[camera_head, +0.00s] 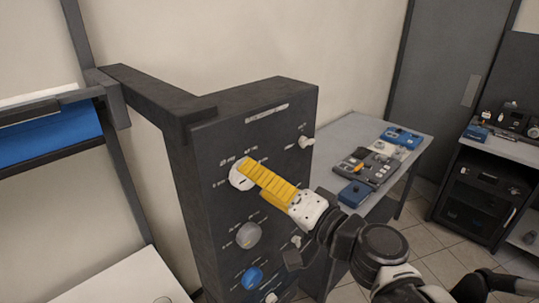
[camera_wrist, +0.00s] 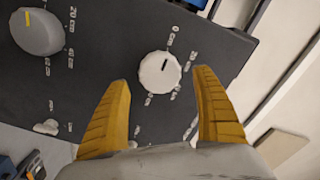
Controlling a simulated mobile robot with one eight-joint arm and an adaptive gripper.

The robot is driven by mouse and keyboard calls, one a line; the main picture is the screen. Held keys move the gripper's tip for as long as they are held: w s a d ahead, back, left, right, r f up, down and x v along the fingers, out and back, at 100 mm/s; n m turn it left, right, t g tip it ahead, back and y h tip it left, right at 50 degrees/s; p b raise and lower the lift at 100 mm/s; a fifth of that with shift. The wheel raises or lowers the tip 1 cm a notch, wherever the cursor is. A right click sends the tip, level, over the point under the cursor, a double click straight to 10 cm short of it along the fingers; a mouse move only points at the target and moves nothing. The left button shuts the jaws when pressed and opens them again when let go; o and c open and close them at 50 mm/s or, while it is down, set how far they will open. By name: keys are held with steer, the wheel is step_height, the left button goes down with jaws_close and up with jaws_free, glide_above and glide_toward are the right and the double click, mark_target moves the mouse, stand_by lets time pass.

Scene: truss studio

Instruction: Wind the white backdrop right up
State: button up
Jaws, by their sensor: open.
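A dark control panel (camera_head: 205,225) carries white, grey and blue round knobs in a column. The white knob (camera_head: 238,180) is at the top, partly behind my yellow fingers. In the wrist view the white knob (camera_wrist: 160,74) shows a dark pointer mark tilted to the upper right, towards a "0 cm" label. My gripper (camera_head: 253,183) is open, its fingers pointing at the panel. In the wrist view its fingertips lie left and right of the white knob, with visible gaps. The white backdrop roll (camera_head: 40,96) shows as an edge at far left, above a blue one (camera_head: 50,138).
The grey knob (camera_head: 248,235) and blue knob (camera_head: 252,278) are below the white one. Small white switches (camera_head: 306,142) stick out along the panel's right side. A grey table (camera_head: 352,130) with devices stands behind. A pale surface (camera_head: 120,283) is at lower left.

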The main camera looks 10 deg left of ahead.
steer(key=v, duration=0.9)
steer(key=shift+s+d, duration=0.25)
steer(key=s+d+f+n+g+h+b, duration=0.15)
steer(key=d+f+h+b, duration=0.35)
steer(key=f, duration=0.6)
steer(key=d+f+g+h+b, duration=0.1)
steer(key=f+g+h+b, duration=0.1)
steer(key=f+b, duration=0.7)
steer(key=s+d+f+h+b, duration=0.3)
steer(key=d+f+h, duration=0.4)
steer(key=d+f, duration=0.4)
steer(key=d, duration=0.3)
steer(key=shift+b, duration=0.4)
steer(key=shift+f, duration=0.1)
